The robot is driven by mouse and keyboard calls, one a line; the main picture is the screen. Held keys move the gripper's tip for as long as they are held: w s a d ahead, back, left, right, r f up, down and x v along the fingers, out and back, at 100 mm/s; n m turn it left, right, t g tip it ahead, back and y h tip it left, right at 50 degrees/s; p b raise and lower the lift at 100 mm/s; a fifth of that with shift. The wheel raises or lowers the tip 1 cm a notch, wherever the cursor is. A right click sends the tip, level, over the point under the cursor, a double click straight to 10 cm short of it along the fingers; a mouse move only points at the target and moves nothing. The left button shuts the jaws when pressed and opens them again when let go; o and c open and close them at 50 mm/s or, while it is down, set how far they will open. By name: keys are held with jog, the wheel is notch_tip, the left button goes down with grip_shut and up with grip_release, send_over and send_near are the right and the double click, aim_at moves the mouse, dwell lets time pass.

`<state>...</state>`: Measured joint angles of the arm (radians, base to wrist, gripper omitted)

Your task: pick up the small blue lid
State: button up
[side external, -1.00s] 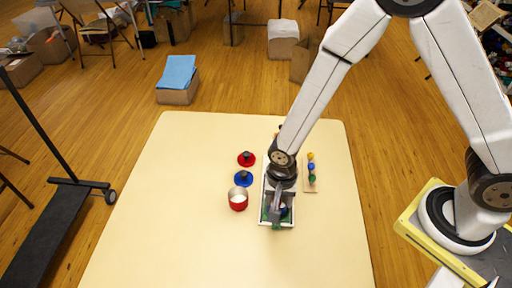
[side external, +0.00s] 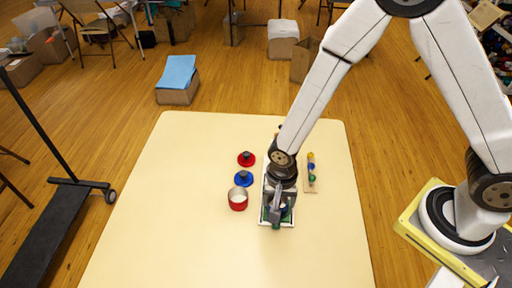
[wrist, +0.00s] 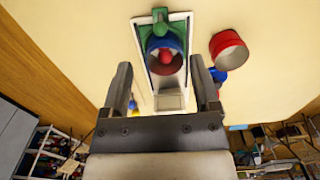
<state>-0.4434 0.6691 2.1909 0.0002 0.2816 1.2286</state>
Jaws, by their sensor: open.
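A blue lid (side external: 243,178) with a dark knob lies flat on the table, left of a white-rimmed tray (side external: 263,221). In the wrist view a blue piece (wrist: 219,75), likely this lid, is partly hidden behind the right finger. The tray (wrist: 186,27) also shows there, holding a green piece (wrist: 160,22), a round blue piece (wrist: 156,44) and a red one (wrist: 165,57). I cannot tell whether that blue piece is a lid. My gripper (wrist: 160,62) is open and empty, with the tray between its fingers in that view. It is over the tray in the side view (side external: 279,218).
A red cup (side external: 238,201) with a pale inside stands just in front of the blue lid. A red lid (side external: 246,158) lies behind it. A wooden strip (side external: 311,184) with yellow, blue and green pieces lies right of the tray. The table's left and front are clear.

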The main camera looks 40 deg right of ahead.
jog(key=w+f+m, duration=0.2)
jog(key=w+m, duration=0.2)
jog(key=w, duration=0.6)
jog(key=m, duration=0.4)
send_over(243, 173)
jog(key=shift+s+f, duration=0.35)
jog(key=shift+s, duration=0.1)
jog(key=shift+w+d+m, duration=0.2)
jog(key=shift+w+m, duration=0.3)
jog(key=shift+w, duration=0.05)
jog(key=shift+f, duration=1.35)
jog(key=shift+f, duration=0.1)
jog(key=shift+s+a+f, duration=0.1)
jog(key=shift+f, duration=2.4)
grip_shut()
